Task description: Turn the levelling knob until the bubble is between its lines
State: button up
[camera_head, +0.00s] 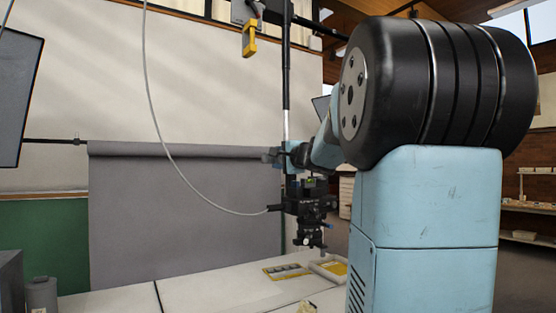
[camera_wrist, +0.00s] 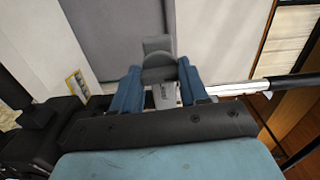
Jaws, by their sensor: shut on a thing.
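My gripper (camera_wrist: 158,80) shows in the wrist view with its two blue fingers on either side of a round grey knob (camera_wrist: 158,62). It is shut on this knob. In the head view my gripper (camera_head: 287,156) is at the upright column, just above a black camera-stand head (camera_head: 308,200). A small yellow-green patch (camera_head: 312,181) on top of that head may be the level vial. It is too small to show the bubble or its lines.
A grey cable (camera_head: 160,130) hangs in a loop to the black head. A white table (camera_head: 215,292) below carries a yellow-edged card (camera_head: 285,271) and a pale tray (camera_head: 328,267). A yellow device (camera_head: 249,40) hangs above. A dark panel (camera_head: 17,95) stands at left.

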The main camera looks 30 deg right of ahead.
jog(key=shift+f, duration=0.25)
jog(key=o, duration=1.1)
jog(key=shift+r, duration=0.15)
jog(key=shift+c, duration=0.2)
jog(key=shift+s, duration=0.1)
jog(key=s, duration=1.3)
jog(key=shift+s+d, duration=0.25)
jog(key=shift+d, duration=0.05)
